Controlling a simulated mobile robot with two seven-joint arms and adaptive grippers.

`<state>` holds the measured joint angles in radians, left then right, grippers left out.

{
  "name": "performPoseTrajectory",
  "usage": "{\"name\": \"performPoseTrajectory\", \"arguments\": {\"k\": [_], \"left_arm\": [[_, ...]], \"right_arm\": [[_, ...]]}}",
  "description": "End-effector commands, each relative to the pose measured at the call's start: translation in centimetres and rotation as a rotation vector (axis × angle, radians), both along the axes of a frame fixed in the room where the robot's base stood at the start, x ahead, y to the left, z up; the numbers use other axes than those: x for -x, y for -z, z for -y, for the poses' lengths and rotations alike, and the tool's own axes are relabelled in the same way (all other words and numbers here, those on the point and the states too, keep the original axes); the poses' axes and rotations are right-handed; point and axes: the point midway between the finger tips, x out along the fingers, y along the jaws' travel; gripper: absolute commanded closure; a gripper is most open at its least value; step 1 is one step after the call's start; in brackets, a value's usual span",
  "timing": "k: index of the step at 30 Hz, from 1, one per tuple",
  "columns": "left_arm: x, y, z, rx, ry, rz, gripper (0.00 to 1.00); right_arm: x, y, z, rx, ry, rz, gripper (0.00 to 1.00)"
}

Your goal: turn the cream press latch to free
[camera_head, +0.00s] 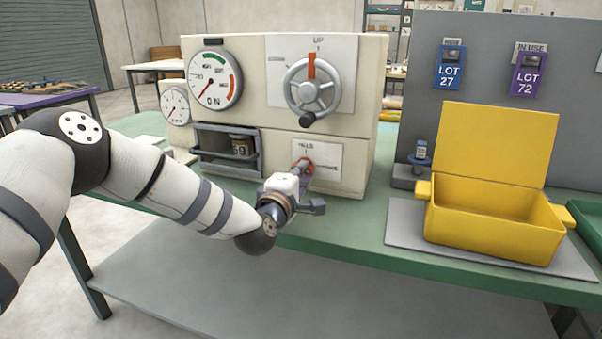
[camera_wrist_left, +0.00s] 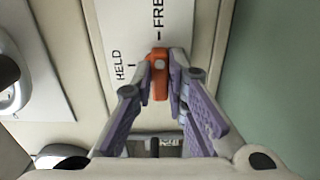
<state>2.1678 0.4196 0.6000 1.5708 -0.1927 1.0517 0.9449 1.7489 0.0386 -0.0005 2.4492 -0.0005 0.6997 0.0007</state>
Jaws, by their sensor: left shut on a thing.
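The cream press (camera_head: 350,75) stands on the green bench. Its orange latch (camera_head: 304,162) is low on the front, on a white plate (camera_head: 331,156) marked HELD above and FREE at the right. My left gripper (camera_head: 301,174) reaches it from the front and is shut on it. In the left wrist view the latch (camera_wrist_left: 158,64) sits between the two fingertips (camera_wrist_left: 160,76), and its visible orange part lines up with the FREE tick. The fingers hide part of the latch. My right gripper is out of view.
A handwheel (camera_head: 314,88) with a dark knob (camera_head: 307,120) is above the latch. A dark open compartment (camera_head: 224,148) with a handle bar is to the left. A yellow open box (camera_head: 490,210) stands on a grey mat (camera_head: 405,233) at the right. The bench front (camera_head: 370,215) between is clear.

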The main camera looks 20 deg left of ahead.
Motion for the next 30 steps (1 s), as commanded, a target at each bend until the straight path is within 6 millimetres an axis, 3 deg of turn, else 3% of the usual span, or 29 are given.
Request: {"name": "performPoseTrajectory", "arguments": {"k": [8, 9, 12, 21, 25, 30], "left_arm": [[0.0, 0.0, 0.0, -0.005, 0.0, 0.0, 1.0], [0.0, 0.0, 0.0, -0.005, 0.0, 0.0, 0.84], [0.0, 0.0, 0.0, -0.004, 0.0, 0.0, 0.67], [0.2, 0.0, 0.0, -0.002, 0.0, 0.0, 0.67], [2.2, 0.1, -0.1, 0.0, 0.001, -0.003, 0.67], [7.0, 0.0, -0.2, 0.0, 0.002, -0.003, 0.67]], "right_arm": [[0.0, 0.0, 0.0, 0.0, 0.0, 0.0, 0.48], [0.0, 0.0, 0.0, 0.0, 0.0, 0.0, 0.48], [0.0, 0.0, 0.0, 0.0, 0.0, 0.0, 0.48], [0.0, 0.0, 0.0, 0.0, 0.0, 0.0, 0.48], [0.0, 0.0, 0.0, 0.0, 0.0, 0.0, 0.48], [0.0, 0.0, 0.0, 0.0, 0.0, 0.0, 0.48]]}}
